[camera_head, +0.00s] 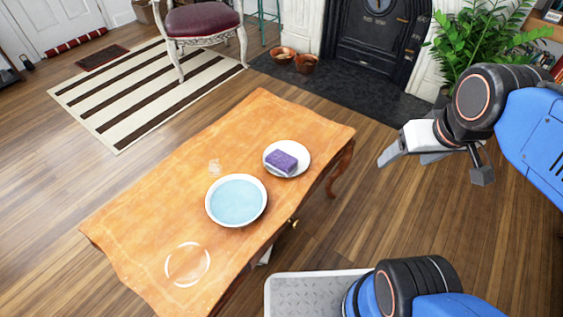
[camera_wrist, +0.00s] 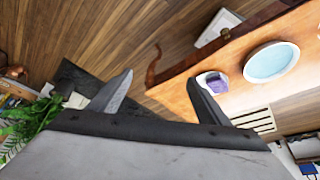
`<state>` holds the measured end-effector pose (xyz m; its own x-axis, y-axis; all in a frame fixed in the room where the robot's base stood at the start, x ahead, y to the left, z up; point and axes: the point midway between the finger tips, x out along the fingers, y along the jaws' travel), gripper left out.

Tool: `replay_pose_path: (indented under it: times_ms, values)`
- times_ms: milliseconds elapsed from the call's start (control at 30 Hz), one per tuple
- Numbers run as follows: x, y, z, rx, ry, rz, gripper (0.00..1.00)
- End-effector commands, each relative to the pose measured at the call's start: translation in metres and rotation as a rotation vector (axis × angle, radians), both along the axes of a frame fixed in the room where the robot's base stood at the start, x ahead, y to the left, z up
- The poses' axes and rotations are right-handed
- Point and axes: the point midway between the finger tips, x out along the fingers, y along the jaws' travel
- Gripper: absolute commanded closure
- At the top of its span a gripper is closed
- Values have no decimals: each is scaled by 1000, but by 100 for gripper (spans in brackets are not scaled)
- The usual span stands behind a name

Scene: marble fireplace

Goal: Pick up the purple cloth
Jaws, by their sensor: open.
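A small purple folded cloth (camera_head: 282,161) lies on a white plate (camera_head: 302,153) near the right end of the wooden table (camera_head: 150,215). In the wrist view the purple cloth (camera_wrist: 219,85) shows on its plate, just beyond and right of one finger. My gripper (camera_head: 390,158) is open and empty. It is over the floor to the right of the table, well apart from the cloth. In the wrist view its two fingers (camera_wrist: 158,98) are spread wide with nothing between them.
A bowl of light blue liquid (camera_head: 237,200) stands beside the plate. A leafy plant (camera_head: 480,42) stands behind my arm. A chair (camera_head: 203,22) is beyond the table.

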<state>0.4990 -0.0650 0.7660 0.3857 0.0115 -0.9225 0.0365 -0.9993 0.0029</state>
Motion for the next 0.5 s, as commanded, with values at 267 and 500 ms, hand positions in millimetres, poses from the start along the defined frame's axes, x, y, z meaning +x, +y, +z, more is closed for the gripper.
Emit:
replay_pose_path:
  times_ms: [267,500]
  values:
    - [50,30,11,-8,93,166,30]
    - [95,66,12,-15,175,322,30]
